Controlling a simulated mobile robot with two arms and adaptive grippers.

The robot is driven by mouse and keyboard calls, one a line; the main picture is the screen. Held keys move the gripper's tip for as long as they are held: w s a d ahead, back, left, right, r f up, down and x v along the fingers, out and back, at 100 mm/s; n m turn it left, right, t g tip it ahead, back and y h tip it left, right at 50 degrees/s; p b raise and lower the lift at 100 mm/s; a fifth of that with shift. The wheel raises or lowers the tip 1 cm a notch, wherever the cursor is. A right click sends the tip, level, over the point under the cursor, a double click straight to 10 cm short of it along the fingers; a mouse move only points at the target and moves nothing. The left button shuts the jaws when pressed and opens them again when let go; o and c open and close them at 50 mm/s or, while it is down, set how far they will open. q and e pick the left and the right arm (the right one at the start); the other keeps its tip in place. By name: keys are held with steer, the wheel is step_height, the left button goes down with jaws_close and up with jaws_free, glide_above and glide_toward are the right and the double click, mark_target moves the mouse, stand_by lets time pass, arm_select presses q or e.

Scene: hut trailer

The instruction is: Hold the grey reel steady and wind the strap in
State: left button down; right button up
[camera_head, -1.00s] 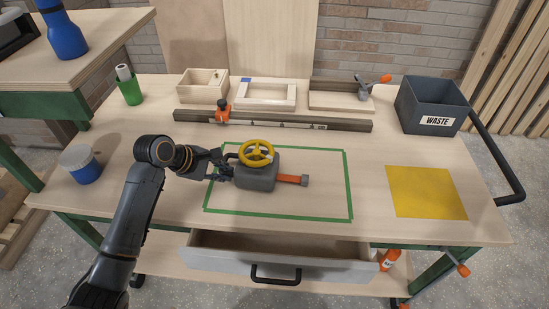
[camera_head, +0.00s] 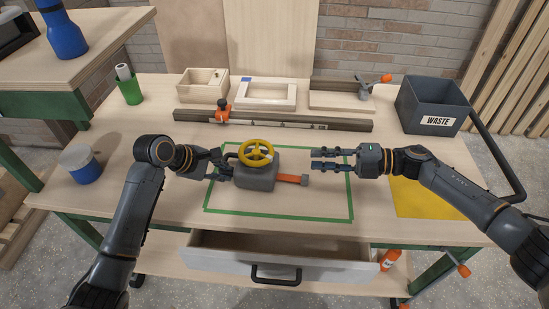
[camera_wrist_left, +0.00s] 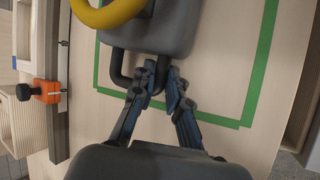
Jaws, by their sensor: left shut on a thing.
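The grey reel (camera_head: 256,177) sits on the bench inside a green tape outline (camera_head: 283,217), with a yellow handwheel (camera_head: 246,157) on top. The orange strap (camera_head: 289,178) sticks out to the reel's right and ends in a grey end piece (camera_head: 304,180). My left gripper (camera_head: 224,168) is shut on the reel's dark handle loop at its left side. The left wrist view shows the fingers (camera_wrist_left: 163,75) closed around that handle (camera_wrist_left: 117,68). My right gripper (camera_head: 324,160) is open and empty, to the right of the reel and just above the strap's end in the picture.
A metal rail (camera_head: 290,123) with an orange clamp and small wooden boxes (camera_head: 203,83) line the back. The grey waste bin (camera_head: 432,104) and yellow mat (camera_head: 418,203) are on the right. An open drawer (camera_head: 225,262) juts out in front. A blue-white tub (camera_head: 81,164) stands at left.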

mark_target(274, 169)
steer(key=a, duration=0.4)
steer(key=a+f, duration=0.1)
steer(key=a, duration=0.7)
steer(key=shift+w+f, duration=0.3)
steer(key=shift+f, duration=0.05)
jaws_close()
